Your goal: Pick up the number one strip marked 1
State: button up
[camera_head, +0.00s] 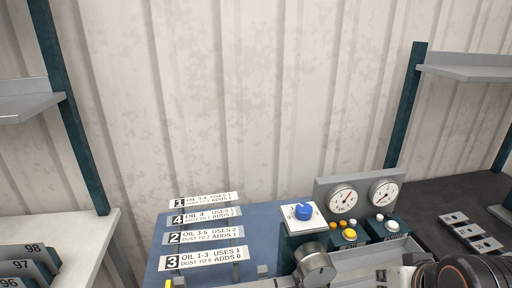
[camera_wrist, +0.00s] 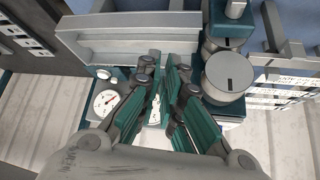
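The number one strip (camera_head: 207,200) is a white label strip with a black 1 box and the text "OIL 3-4 USES 1". In the head view it is the farthest of several strips stacked up the blue panel. Strips marked 4 (camera_head: 205,217), 2 (camera_head: 203,236) and 3 (camera_head: 207,258) stand nearer. My gripper (camera_wrist: 163,75) shows in the wrist view with green-padded fingers, open with a narrow empty gap. White strips (camera_wrist: 282,85) show at the right edge there, too small to tell apart. My gripper is apart from them.
Right of the strips stand a blue knob (camera_head: 302,211) on a white plate, two gauges (camera_head: 344,199) and a grey cylinder (camera_head: 312,262). A white table (camera_head: 60,228) with numbered dark holders is at left. Shelves flank the corrugated wall. My arm shows at bottom right.

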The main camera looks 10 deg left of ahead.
aim_at(204, 199)
jog(key=k+j, duration=0.1)
jog(key=j, duration=0.3)
jog(key=k+j, duration=0.1)
jog(key=j, duration=0.3)
jog(key=k+j+z, duration=0.1)
jog(key=j, duration=0.3)
jog(key=k+j, duration=0.1)
jog(key=j, duration=0.3)
jog(key=k+j, duration=0.1)
jog(key=j, duration=0.3)
jog(key=z, duration=0.05)
